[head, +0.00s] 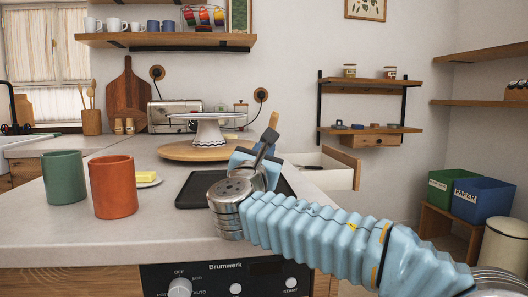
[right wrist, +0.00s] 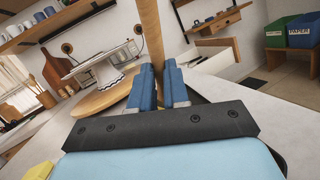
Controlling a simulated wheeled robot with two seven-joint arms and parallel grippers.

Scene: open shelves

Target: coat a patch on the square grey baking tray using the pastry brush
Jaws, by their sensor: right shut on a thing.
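The dark grey baking tray (head: 188,190) lies flat on the counter, with much of it hidden behind my right arm. The pastry brush (head: 273,121) stands tilted, its wooden handle up; its bristles are hidden behind my gripper. My right gripper (head: 264,150) is over the tray's right part and is shut on the brush. In the right wrist view the blue fingers (right wrist: 159,88) close around the wooden handle (right wrist: 150,32). I cannot tell whether the bristles touch the tray. My left gripper is not in view.
A green cup (head: 64,178) and an orange cup (head: 113,187) stand left of the tray. Butter (head: 146,177) on a small plate sits behind the orange cup. A cake stand (head: 208,131) on a round wooden board (head: 180,151) is behind the tray. An open drawer (head: 341,166) is right.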

